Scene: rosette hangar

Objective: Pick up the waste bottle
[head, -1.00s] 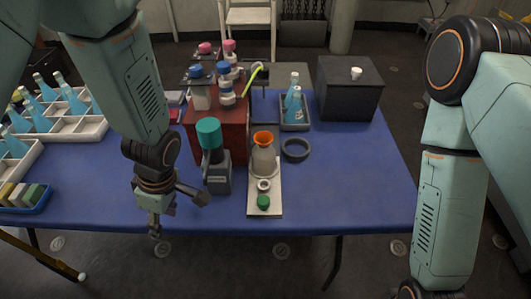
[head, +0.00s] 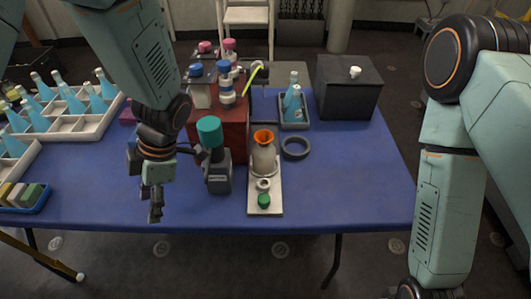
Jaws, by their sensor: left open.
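A pale beige bottle with an orange funnel (head: 263,157) in its mouth stands upright on a white board (head: 276,206) near the middle of the blue table; I take it to be the waste bottle. A white ring (head: 263,184) and a green cap (head: 263,200) lie in front of it on the board. My left gripper (head: 155,214) is open, points down and is left of the bottle, apart from it, with a dark device with a teal top (head: 209,133) between them. My right arm shows at the right, but its gripper is out of view.
A dark red rack (head: 234,126) with several capped containers stands behind. A dark ring (head: 296,149) lies right of the bottle. A tray (head: 294,125) of blue bottles and a black box (head: 347,88) stand farther back. White crates (head: 78,128) are at left. The table's front right is clear.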

